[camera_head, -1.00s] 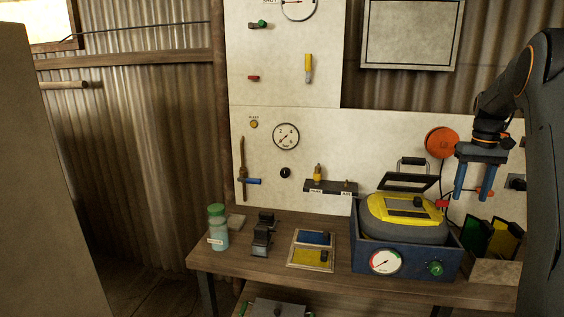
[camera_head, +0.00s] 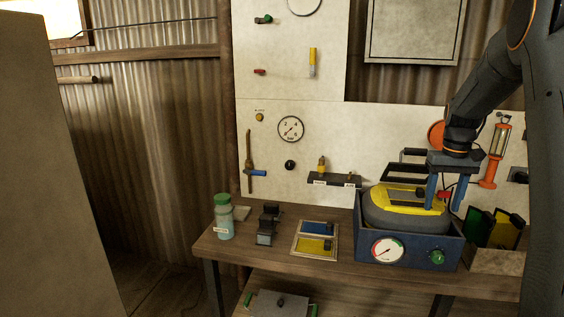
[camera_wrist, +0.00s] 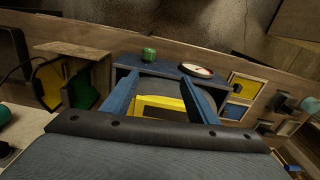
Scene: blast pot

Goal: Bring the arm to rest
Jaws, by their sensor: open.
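My gripper (camera_head: 439,190) hangs from my arm at the right in the head view, its two blue fingers pointing down and apart with nothing between them. It is in front of or just above the right part of the yellow-topped pot (camera_head: 385,203), which sits in a dark blue box (camera_head: 408,248); I cannot tell whether the fingers touch it. In the wrist view the fingers (camera_wrist: 163,92) spread either side of the pot's yellow top (camera_wrist: 160,104). The box has a round gauge (camera_head: 387,250) and a green knob (camera_head: 438,256) on its front.
An open tray with yellow and green pieces (camera_head: 497,259) stands right of the box. A blue and yellow panel (camera_head: 315,240), dark blocks (camera_head: 267,223) and a green-lidded jar (camera_head: 223,216) are on the bench to the left. A wall panel (camera_head: 290,185) with valves and gauges rises behind.

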